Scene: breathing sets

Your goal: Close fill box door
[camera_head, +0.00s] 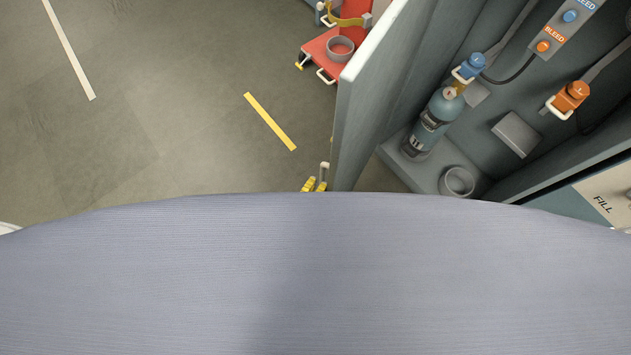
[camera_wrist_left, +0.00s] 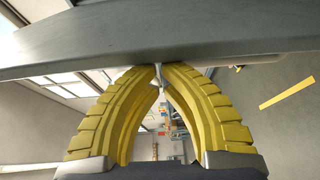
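The fill box door (camera_head: 371,85) is a grey panel that stands open, seen nearly edge-on in the head view. Its edge crosses the top of the left wrist view (camera_wrist_left: 110,42). A pale door handle (camera_head: 324,171) sits at the door's near end; part of it shows in the left wrist view (camera_wrist_left: 262,59). My left gripper (camera_head: 315,184) has yellow fingers at the handle. In the left wrist view its fingertips (camera_wrist_left: 161,70) come together with a thin part of the handle between them. The fill box (camera_head: 415,172) is open on the right. My right gripper is not in view.
Inside the box stand a blue cylinder (camera_head: 434,122) and an empty round holder (camera_head: 457,182). Blue (camera_head: 473,66) and orange (camera_head: 572,96) fittings hang at its back. A red stand (camera_head: 318,47) is beyond the door. The floor to the left is clear.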

